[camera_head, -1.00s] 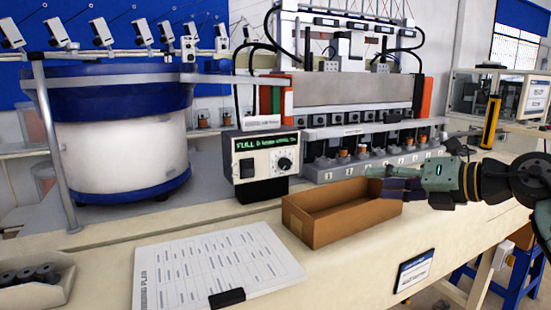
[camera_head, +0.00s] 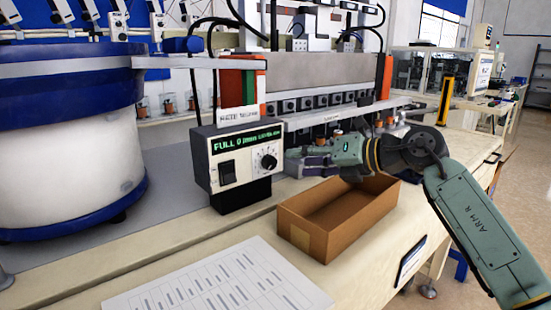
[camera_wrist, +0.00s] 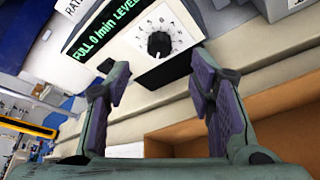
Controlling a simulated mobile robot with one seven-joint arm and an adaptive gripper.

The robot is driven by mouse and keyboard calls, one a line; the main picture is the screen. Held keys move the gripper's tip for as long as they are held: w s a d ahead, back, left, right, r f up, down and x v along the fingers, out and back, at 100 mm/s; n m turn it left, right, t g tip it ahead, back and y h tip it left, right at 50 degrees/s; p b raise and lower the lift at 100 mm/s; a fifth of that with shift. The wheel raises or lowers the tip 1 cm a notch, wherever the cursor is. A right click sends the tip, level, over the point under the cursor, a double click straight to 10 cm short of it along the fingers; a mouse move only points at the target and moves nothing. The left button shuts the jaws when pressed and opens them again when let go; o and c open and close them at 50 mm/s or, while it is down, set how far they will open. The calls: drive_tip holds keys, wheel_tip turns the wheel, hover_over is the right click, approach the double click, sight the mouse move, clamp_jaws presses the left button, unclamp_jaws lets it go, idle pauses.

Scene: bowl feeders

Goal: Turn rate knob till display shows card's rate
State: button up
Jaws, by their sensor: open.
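The green display (camera_wrist: 104,30) reads "FULL 0 /min LEVEL" followed by cut-off text. My gripper (camera_head: 292,160) is just right of the knob in the head view. In the wrist view its fingers (camera_wrist: 160,85) are spread, empty and apart from the knob. The card (camera_head: 222,285) lies flat in front, its print too small to read.
An open cardboard box (camera_head: 335,215) stands below my gripper. A large blue and white bowl feeder (camera_head: 70,150) is at the left. A black rocker switch (camera_head: 227,172) is left of the knob. A rack (camera_head: 335,120) stands behind my arm.

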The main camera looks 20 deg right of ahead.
sight(273, 163)
drive_tip(key=p+x, duration=0.2)
drive_tip(key=x, duration=0.5)
drive_tip(key=shift+w+a+f, duration=0.1)
drive_tip(key=shift+w+a, duration=0.05)
drive_tip(key=shift+w, duration=0.05)
drive_tip(key=shift+c, duration=0.4)
drive_tip(key=c, duration=1.1)
